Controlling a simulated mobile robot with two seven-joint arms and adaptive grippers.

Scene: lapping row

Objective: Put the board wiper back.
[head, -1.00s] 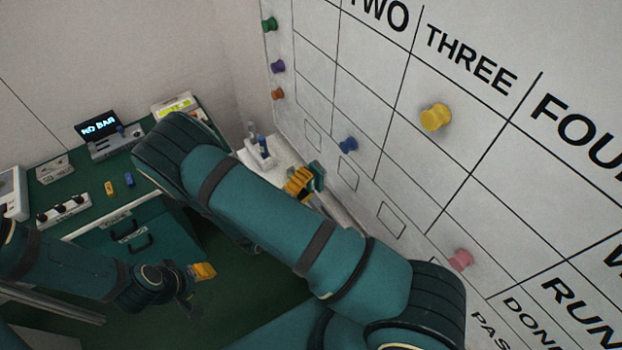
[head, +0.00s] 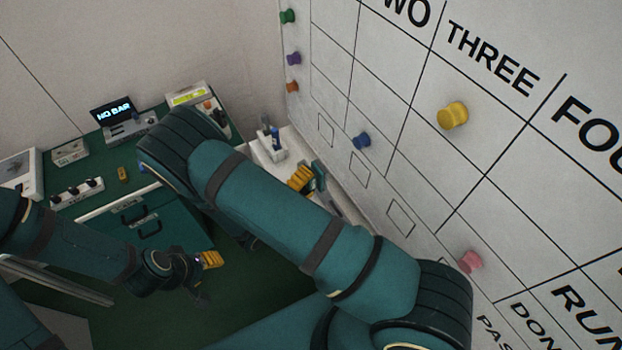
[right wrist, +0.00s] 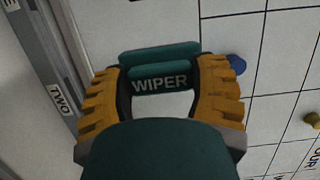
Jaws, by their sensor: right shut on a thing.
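The board wiper is a teal block marked WIPER. My right gripper (head: 301,179) is shut on the wiper (head: 320,172), close to the foot of the whiteboard (head: 500,155). In the right wrist view, the yellow fingers of the right gripper (right wrist: 163,95) grip the wiper (right wrist: 160,70) from both sides, with the board behind it. A pale ledge (head: 345,207) runs along the board's foot, partly hidden by my right arm. I cannot tell whether the wiper touches the board or ledge. My left gripper (head: 208,262) hangs low over the green floor; its finger gap is unclear.
Colored magnets, such as a yellow one (head: 452,115) and a blue one (head: 361,141), stick out from the board. A white holder (head: 271,147) stands at the ledge's far end. A green bench (head: 100,185) with small devices is at the left.

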